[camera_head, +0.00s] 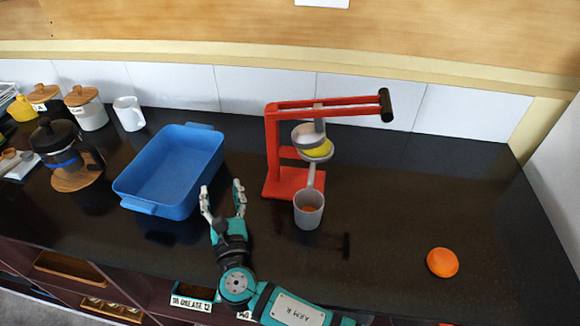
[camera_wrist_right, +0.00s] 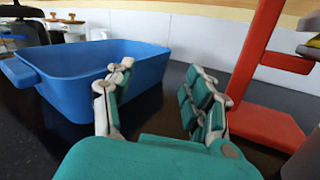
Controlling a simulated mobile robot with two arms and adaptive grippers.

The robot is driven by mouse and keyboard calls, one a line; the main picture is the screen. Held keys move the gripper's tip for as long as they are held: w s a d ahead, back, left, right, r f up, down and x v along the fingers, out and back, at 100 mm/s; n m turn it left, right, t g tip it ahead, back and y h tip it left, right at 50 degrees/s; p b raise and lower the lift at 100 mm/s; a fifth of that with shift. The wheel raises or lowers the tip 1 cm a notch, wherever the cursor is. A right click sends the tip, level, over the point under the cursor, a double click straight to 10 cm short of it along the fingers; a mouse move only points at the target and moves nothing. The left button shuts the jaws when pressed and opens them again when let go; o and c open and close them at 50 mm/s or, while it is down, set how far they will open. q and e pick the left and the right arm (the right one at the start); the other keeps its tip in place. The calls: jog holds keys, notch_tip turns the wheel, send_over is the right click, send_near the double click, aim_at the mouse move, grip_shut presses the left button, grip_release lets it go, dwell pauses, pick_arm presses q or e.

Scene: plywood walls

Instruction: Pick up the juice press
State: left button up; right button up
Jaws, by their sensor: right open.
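The red juice press (camera_head: 286,184) stands upright on the black counter, its long lever with a black grip pointing right. A yellow piece sits in its grey cup, and a grey mug (camera_head: 309,210) stands in front of its base. In the right wrist view the press's red post and base (camera_wrist_right: 263,121) show at the right, its upper part cut off. My right gripper (camera_head: 222,190) is open and empty, left of the press and apart from it. Its two fingers (camera_wrist_right: 158,97) point forward in the right wrist view, between the blue tub and the press. My left gripper is not in view.
A blue tub (camera_head: 134,201) stands just left of my right gripper; it also shows in the right wrist view (camera_wrist_right: 75,75). An orange (camera_head: 442,262) lies at the front right. A French press (camera_head: 62,150), white mug (camera_head: 129,113) and jars are at left. The right counter is mostly clear.

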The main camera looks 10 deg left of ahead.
aim_at(273, 170)
jog(key=d+f+m+h, duration=0.1)
jog(key=d+h, duration=0.1)
jog(key=d, duration=0.1)
jog(key=w+d+f+m+h, duration=0.1)
jog(key=d+h, duration=0.1)
jog(key=h, duration=0.1)
jog(key=d+f+m+t+h, duration=0.1)
jog(key=d+h, duration=0.1)
jog(key=d, duration=0.1)
jog(key=shift+w+d+f+h, duration=0.15)
jog(key=shift+w+d+h, duration=0.15)
jog(key=shift+h, duration=0.1)
jog(key=w, duration=0.6)
jog(key=shift+w+d, duration=0.15)
jog(key=shift+w, duration=0.1)
jog(key=w, duration=0.4)
jog(key=shift+w+d+r, duration=0.1)
jog(key=shift+r, duration=0.25)
jog(key=shift+w+f, duration=0.1)
jog(key=shift+w, duration=0.45)
jog(key=shift+s, duration=0.1)
grip_shut()
jog(key=shift+r, duration=0.2)
